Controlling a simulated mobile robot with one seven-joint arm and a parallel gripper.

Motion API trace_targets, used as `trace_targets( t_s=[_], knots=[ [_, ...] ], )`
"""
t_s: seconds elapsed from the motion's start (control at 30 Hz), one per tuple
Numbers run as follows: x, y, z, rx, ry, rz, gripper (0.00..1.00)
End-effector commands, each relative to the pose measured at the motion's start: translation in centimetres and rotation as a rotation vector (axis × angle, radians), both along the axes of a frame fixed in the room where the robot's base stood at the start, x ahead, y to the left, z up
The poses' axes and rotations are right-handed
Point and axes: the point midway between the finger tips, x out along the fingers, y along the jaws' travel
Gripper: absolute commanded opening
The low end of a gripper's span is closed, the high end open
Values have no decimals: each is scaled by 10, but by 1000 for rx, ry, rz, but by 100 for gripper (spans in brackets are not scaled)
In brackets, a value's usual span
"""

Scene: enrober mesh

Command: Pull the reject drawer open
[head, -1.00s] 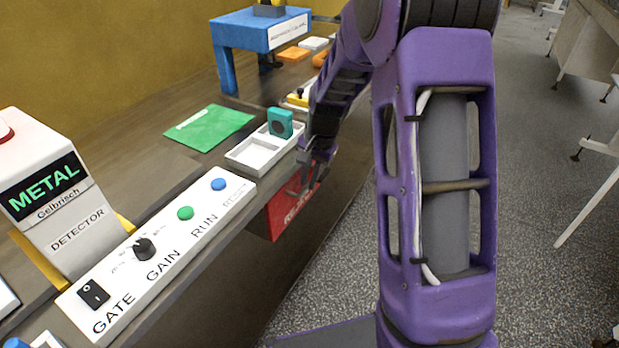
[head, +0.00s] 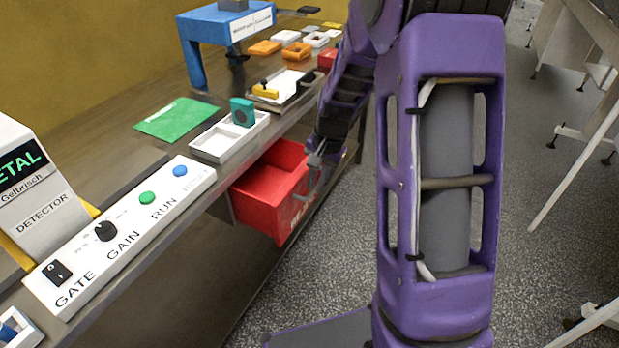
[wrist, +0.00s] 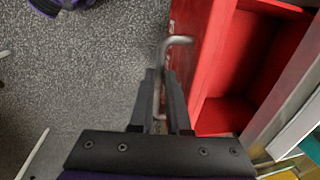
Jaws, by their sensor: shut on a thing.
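The red reject drawer (head: 262,203) stands out from under the front edge of the bench in the head view, and its empty-looking inside shows from above. In the wrist view the drawer (wrist: 208,62) runs along the right, with its front panel beside my fingers. Its grey bar handle (wrist: 177,41) sticks out from the front panel. My gripper (wrist: 161,88) is shut on the handle, with one finger on each side of it. In the head view my gripper (head: 314,172) is at the drawer's front, partly hidden by my own arm.
A white control panel (head: 127,232) with buttons and a knob lies on the bench edge. A white tray (head: 205,148) with a teal block (head: 242,111) sits above the drawer. A green sheet (head: 177,118) lies behind.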

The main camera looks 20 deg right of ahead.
Motion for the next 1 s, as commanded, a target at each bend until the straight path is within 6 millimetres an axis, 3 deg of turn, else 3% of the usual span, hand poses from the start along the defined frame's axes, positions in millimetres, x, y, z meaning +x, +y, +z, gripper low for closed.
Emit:
trace_targets(
  t_s=[0.4,0.93,0.97,1.0],
  knots=[
    [-26,-29,1,-1,-4,-3,0],
    [-30,-33,1,-2,-5,-1,0],
    [-30,-33,1,-2,-5,-1,20],
    [-30,-33,1,-2,-5,-1,27]
  ],
)
